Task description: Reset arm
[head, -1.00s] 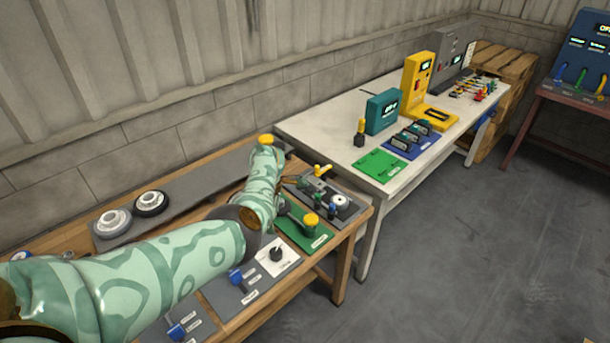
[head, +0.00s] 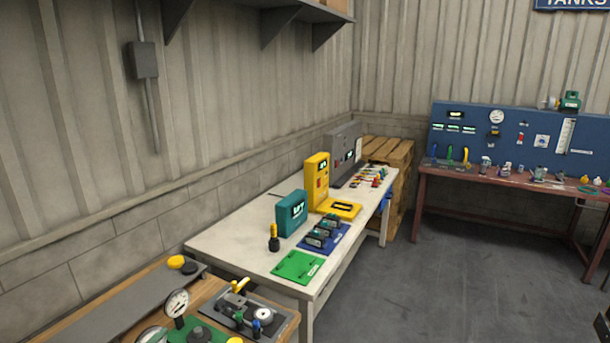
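Neither of my arms nor either gripper shows in the head view now. Whether the grippers are open or shut, and what they may hold, is out of sight.
A wooden bench with a grey plate (head: 248,318), gauge (head: 177,303) and yellow knob (head: 176,262) is at the lower left. Beyond stands a white table (head: 235,243) with a teal device (head: 291,213) and yellow device (head: 316,180). A blue panel bench (head: 515,140) is at the right; the grey floor (head: 440,270) between is clear.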

